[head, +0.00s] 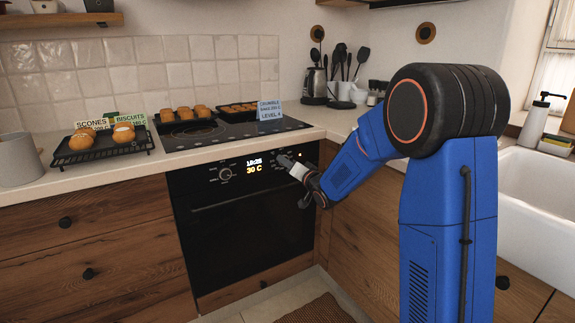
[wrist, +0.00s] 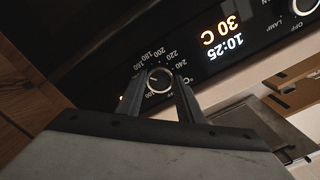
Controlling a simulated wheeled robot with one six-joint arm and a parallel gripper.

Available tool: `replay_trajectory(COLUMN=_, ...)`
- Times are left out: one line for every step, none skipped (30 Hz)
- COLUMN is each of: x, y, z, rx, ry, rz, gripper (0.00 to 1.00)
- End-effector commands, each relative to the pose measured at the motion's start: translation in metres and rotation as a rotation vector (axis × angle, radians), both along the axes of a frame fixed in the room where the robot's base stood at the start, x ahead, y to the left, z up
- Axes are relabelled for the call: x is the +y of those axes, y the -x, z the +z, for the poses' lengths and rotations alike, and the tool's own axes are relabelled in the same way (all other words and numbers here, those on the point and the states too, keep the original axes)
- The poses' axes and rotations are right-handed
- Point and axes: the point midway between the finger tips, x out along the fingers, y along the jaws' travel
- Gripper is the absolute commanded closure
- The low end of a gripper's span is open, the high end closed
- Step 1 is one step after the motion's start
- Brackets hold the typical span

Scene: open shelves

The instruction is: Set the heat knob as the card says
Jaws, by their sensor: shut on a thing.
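The black oven (head: 245,215) has a control panel with a lit display (head: 254,164) reading 10:25 and 30 C. My gripper (head: 282,159) is at the panel, right of the display. In the wrist view, my gripper's fingers (wrist: 161,92) are shut on the heat knob (wrist: 159,79), one on each side. The knob's scale shows 180, 200, 220 and 240 around it; its exact pointer setting is hard to read. The head view hides this knob behind the gripper. A blue card (head: 270,110) stands on the hob; it reads CRUMBLE, with smaller lines including LEVEL, too small to read surely.
Another knob (head: 225,174) is left of the display. SCONES (head: 93,125) and BISCUITS (head: 131,118) cards stand behind the bun tray (head: 107,151). More bun trays (head: 186,123) sit near the hob (head: 225,136). A lamp knob (wrist: 307,8) shows in the wrist view.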

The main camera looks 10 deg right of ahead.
Motion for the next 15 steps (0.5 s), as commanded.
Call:
replay_trajectory(x=-0.0002, y=0.0007, z=-0.0026, rx=0.013, ry=-0.023, rz=0.0, gripper=0.89)
replay_trajectory(x=-0.0002, y=0.0007, z=-0.0026, rx=0.017, ry=-0.037, rz=0.0, gripper=0.89)
replay_trajectory(x=-0.0001, y=0.0007, z=-0.0026, rx=0.024, ry=-0.055, rz=0.0, gripper=0.89)
replay_trajectory(x=-0.0001, y=0.0007, z=-0.0026, rx=0.028, ry=-0.068, rz=0.0, gripper=0.89)
replay_trajectory(x=0.0, y=0.0007, z=-0.0026, rx=0.031, ry=-0.078, rz=0.0, gripper=0.89)
replay_trajectory(x=0.0, y=0.0007, z=-0.0026, rx=0.036, ry=-0.092, rz=0.0, gripper=0.89)
replay_trajectory(x=0.0, y=0.0007, z=-0.0026, rx=0.038, ry=-0.1, rz=0.0, gripper=0.89)
replay_trajectory(x=0.0, y=0.0007, z=-0.0026, rx=0.041, ry=-0.109, rz=0.0, gripper=0.89)
replay_trajectory(x=0.0, y=0.0007, z=-0.0026, rx=0.044, ry=-0.117, rz=0.0, gripper=0.89)
replay_trajectory(x=0.0, y=0.0007, z=-0.0026, rx=0.046, ry=-0.123, rz=0.0, gripper=0.89)
replay_trajectory(x=0.0, y=0.0007, z=-0.0026, rx=0.047, ry=-0.127, rz=0.0, gripper=0.89)
replay_trajectory(x=0.0, y=0.0007, z=-0.0026, rx=0.049, ry=-0.132, rz=0.0, gripper=0.89)
replay_trajectory(x=0.0, y=0.0007, z=-0.0026, rx=0.05, ry=-0.135, rz=0.0, gripper=0.89)
replay_trajectory(x=0.0, y=0.0007, z=-0.0026, rx=0.051, ry=-0.138, rz=0.0, gripper=0.89)
replay_trajectory(x=0.0001, y=0.0008, z=-0.0027, rx=0.052, ry=-0.141, rz=0.0, gripper=0.89)
